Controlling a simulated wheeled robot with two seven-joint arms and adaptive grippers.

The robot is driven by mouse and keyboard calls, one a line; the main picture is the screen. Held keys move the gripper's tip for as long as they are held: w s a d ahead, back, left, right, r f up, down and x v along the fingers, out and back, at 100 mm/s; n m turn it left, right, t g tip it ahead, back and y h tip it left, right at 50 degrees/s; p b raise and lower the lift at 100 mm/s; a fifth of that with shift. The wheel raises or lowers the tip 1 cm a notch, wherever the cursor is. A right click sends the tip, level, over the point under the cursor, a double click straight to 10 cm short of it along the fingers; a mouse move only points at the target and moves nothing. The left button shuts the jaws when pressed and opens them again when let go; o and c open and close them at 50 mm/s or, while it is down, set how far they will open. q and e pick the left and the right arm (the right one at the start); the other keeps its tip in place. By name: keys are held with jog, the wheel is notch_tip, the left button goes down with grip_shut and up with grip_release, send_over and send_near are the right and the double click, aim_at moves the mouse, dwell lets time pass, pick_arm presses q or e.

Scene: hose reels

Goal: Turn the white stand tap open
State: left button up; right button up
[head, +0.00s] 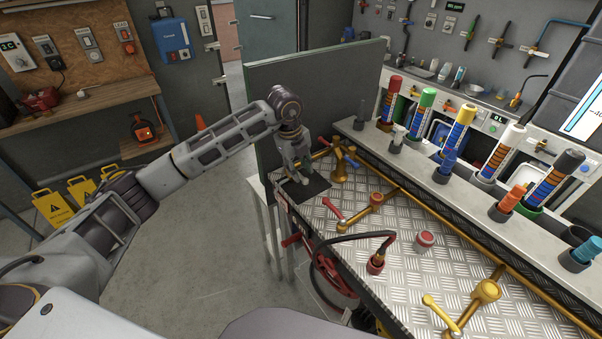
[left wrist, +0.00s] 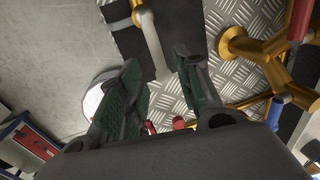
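The white stand tap shows in the left wrist view as a pale lever (left wrist: 151,38) on a gold-coloured fitting, over a dark patch. The lever's near end reaches toward the gap between the fingertips of my left gripper (left wrist: 160,76). The two dark green fingers stand apart, one on each side of that end; I cannot tell whether they touch it. In the head view my left gripper (head: 297,178) points down over a black mat (head: 312,189) at the left end of the bench. There the tap is hidden or too small to make out. My right gripper is not in view.
A grey upright panel (head: 315,85) stands close behind my left gripper. To its right are a brass tap with a blue handle (head: 340,160) and one with a red handle (head: 333,209). A red button (head: 425,240) sits on the bare metal bench top (head: 400,265).

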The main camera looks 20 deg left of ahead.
pick_arm(q)
jog(key=shift+w+d+f, duration=0.1)
jog(key=shift+d+f, duration=0.05)
jog(key=shift+f, duration=0.75)
jog(key=shift+w+f, duration=0.1)
jog(key=shift+f, duration=0.4)
jog(key=shift+c, duration=1.4)
jog(key=c, duration=0.5)
grip_shut()
jog(key=shift+w, duration=0.1)
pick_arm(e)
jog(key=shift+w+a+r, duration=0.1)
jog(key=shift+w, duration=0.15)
